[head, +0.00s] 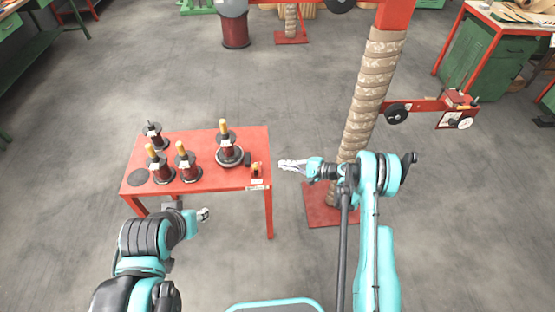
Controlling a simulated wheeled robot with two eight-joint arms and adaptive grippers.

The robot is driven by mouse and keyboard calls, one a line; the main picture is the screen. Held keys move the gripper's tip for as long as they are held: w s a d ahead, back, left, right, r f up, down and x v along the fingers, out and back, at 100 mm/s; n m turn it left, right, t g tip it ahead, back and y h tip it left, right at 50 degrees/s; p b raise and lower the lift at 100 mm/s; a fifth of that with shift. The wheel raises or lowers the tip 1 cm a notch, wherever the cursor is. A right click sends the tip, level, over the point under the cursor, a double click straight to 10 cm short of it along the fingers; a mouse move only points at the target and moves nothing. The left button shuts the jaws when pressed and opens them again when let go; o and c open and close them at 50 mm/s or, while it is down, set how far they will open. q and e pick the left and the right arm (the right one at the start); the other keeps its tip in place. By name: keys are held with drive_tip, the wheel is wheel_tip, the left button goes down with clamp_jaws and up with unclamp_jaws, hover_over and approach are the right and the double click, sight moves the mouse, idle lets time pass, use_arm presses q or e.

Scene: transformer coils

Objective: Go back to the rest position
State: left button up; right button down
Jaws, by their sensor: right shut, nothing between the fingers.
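My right gripper (288,165) is shut and empty, just off the right edge of the red table (205,142). It points left, and nothing touches it. My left gripper (205,214) is in front of the table's front edge, low and apart from the coils. Its fingers are too small to tell open from shut. My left arm is bent at the lower left, and my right arm rises at the right.
Several dark red coils with yellow or dark tops stand on the table, among them one on a round base (230,157). A wrapped column (368,95) stands behind my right arm. A green cabinet (478,65) is at the upper right. The grey floor is mostly clear.

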drive_tip(key=shift+s+d, duration=0.1)
idle(0.5)
drive_tip(key=s+r+n+h, duration=0.2)
drive_tip(key=s+r+h, duration=0.15)
drive_tip(key=r, duration=0.75)
drive_tip(key=s+r+n+h, duration=0.3)
drive_tip(key=s+r, duration=0.2)
drive_tip(key=r, duration=0.6)
drive_tip(key=s+d+r+n+h, duration=0.2)
drive_tip(key=s+d+n+h, duration=0.1)
drive_tip(key=s, duration=0.9)
drive_tip(key=s+d+r+n+h, duration=0.2)
drive_tip(key=s+d, duration=0.3)
drive_tip(key=s, duration=0.8)
drive_tip(key=shift+r+n+h, duration=0.2)
drive_tip(key=shift+n+h, duration=0.2)
drive_tip(key=shift+h, duration=0.45)
